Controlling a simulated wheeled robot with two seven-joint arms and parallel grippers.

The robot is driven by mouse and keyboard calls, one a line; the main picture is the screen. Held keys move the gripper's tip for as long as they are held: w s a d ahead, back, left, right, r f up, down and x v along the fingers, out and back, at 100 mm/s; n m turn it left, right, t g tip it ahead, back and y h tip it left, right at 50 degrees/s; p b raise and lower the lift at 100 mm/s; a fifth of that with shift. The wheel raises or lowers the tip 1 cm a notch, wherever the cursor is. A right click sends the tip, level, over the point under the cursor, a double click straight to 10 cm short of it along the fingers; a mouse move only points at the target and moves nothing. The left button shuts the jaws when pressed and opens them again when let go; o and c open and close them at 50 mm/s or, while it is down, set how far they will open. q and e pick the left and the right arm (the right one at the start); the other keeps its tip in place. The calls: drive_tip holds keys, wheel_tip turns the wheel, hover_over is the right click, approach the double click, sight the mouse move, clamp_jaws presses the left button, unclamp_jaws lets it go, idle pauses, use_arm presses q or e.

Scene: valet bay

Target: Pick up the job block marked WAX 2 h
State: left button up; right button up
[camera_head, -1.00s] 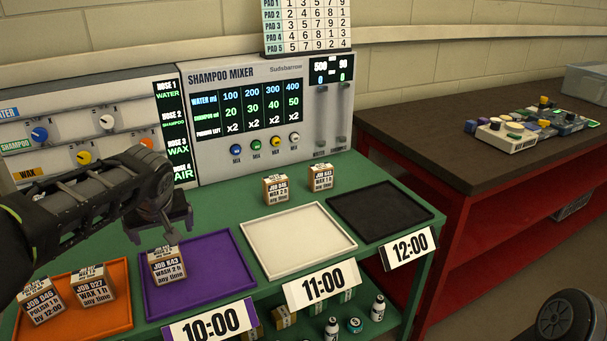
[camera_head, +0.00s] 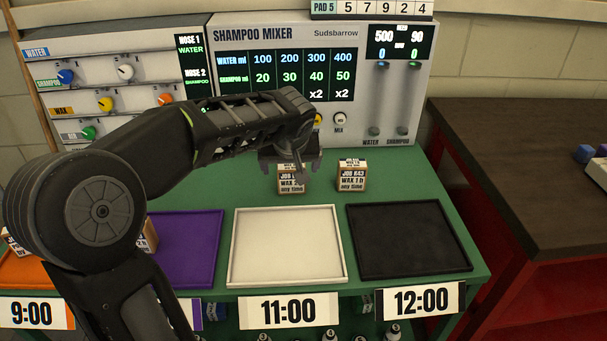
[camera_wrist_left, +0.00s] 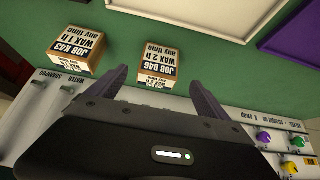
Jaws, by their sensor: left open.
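The WAX 2 h job block (camera_head: 288,187), a small tan block with a white label, stands on the green bench behind the white tray. My left gripper (camera_head: 293,165) is just above and in front of it in the head view and covers its top. In the left wrist view the same block (camera_wrist_left: 157,70) shows between the tips of my open, empty left gripper (camera_wrist_left: 158,80). I cannot tell whether the fingers touch it. A similar block marked WAX 1 h (camera_head: 352,178) stands to its right, and in the left wrist view (camera_wrist_left: 74,50) it is outside the fingers.
The white tray (camera_head: 234,270) at 11:00 and black tray (camera_head: 410,240) at 12:00 are empty. The purple tray (camera_head: 190,250) and orange tray (camera_head: 20,272) are partly behind my left arm. The shampoo mixer (camera_head: 270,33) stands close behind the blocks. A dark-topped table (camera_head: 510,180) is at right.

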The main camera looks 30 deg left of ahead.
sight(291, 175)
use_arm(q)
drive_tip(key=shift+s+a, duration=0.1)
drive_tip(key=shift+s, duration=0.05)
drive_tip(key=shift+x, duration=0.95)
drive_tip(key=shift+w+a+f, duration=0.1)
drive_tip(key=shift+w+f, duration=0.15)
drive_tip(key=shift+f, duration=0.1)
drive_tip(key=x, duration=0.5)
drive_tip(key=shift+w, duration=0.25)
drive_tip(key=shift+c, duration=0.4)
drive_tip(key=c, duration=1.5)
drive_tip(key=shift+o, duration=0.2)
